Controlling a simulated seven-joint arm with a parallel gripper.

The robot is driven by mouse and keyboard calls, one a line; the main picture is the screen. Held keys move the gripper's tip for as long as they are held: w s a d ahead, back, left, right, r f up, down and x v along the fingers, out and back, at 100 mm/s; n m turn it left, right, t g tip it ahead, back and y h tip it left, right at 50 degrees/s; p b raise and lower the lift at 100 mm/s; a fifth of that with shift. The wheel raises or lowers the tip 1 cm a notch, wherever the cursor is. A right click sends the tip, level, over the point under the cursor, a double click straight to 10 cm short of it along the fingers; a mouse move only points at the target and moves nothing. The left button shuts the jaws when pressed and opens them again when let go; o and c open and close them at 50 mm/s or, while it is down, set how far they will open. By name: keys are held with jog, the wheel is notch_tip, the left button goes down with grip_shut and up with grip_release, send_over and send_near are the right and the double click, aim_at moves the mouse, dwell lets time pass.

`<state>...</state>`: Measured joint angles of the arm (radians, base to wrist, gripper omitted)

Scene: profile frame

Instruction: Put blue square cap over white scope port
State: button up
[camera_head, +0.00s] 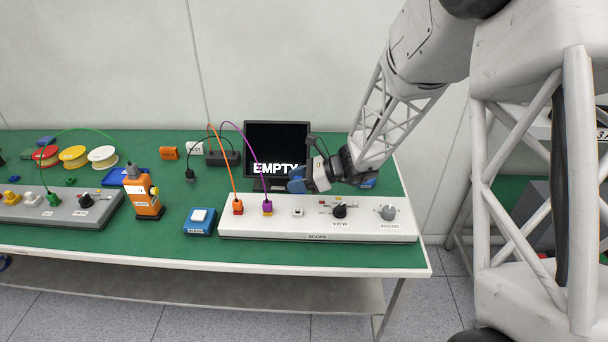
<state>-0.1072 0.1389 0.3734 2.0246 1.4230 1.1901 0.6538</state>
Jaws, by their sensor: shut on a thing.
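The white scope port (298,212) is a small white square socket on the long light-grey scope panel (375,232), right of the purple-cabled port. My gripper (303,181) reaches in from the right and is shut on a small blue piece, which looks like the blue square cap (296,186). The cap is held above and slightly behind the white port, apart from it. The fingertips and the cap's underside are too small to make out clearly.
An orange plug (238,207) and a purple plug (267,208) with looping cables stand left of the white port. A black knob (339,211) and grey focus knob (388,212) sit to the right. A monitor (277,145) reading EMPTY stands behind. A blue box (200,220) lies left.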

jog(key=shift+s+a, duration=0.15)
jog(key=shift+s, duration=0.2)
dwell(0.3)
send_over(296, 213)
jog(key=shift+f, duration=3.35)
jog(key=shift+f, duration=0.95)
jog(key=shift+r, duration=0.3)
dwell(0.8)
jog(key=shift+f, duration=0.2)
dwell(1.7)
